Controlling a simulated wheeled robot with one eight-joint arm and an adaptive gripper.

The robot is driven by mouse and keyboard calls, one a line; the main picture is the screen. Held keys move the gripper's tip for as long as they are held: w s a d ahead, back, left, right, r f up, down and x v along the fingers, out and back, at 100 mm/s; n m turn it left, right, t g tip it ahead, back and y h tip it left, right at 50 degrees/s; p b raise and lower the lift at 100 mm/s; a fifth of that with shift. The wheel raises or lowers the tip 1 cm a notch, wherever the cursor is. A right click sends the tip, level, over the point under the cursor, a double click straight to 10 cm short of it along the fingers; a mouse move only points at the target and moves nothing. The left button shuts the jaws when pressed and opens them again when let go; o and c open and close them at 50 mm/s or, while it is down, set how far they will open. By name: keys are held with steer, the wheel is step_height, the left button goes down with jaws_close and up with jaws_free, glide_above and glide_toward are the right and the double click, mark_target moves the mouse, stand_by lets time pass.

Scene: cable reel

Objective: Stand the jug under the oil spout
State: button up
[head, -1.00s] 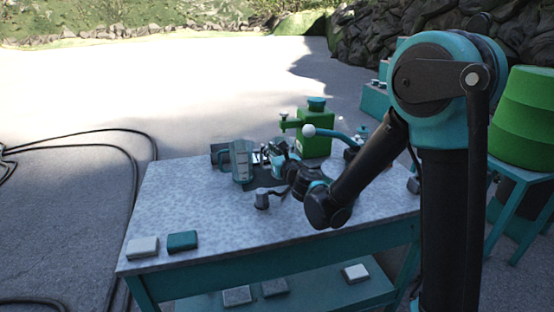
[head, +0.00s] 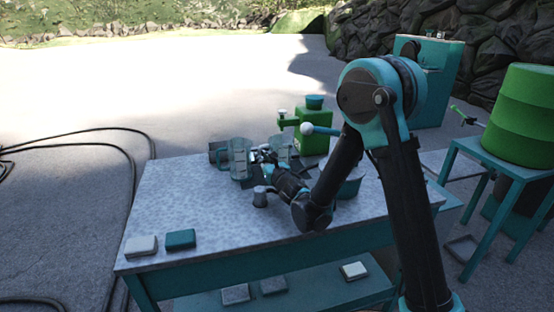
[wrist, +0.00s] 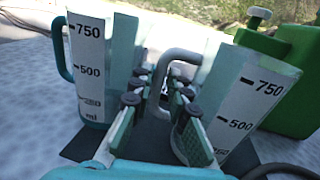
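Two clear measuring jugs stand upright on the table. The left jug (head: 238,158), with a teal handle, also shows in the wrist view (wrist: 100,70). The right jug (head: 281,147) stands beside the green tank (head: 314,140); in the wrist view it is at right (wrist: 238,105). My gripper (head: 261,156) is between the jugs. In the wrist view its fingers (wrist: 158,115) are apart, with a grey handle (wrist: 172,60) beside the right jug showing between them; contact is unclear. A green tap (head: 461,114) sticks out from the barrel (head: 523,117).
A small grey cup-like thing (head: 260,197) stands near my gripper. A white block (head: 142,245) and a teal block (head: 181,239) lie at the table's (head: 210,205) front left. The left tabletop is mostly clear. Cables (head: 110,150) lie on the ground at left.

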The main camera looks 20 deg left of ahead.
steer(key=shift+x, duration=1.15)
jaws_close()
steer(key=shift+r, duration=0.15)
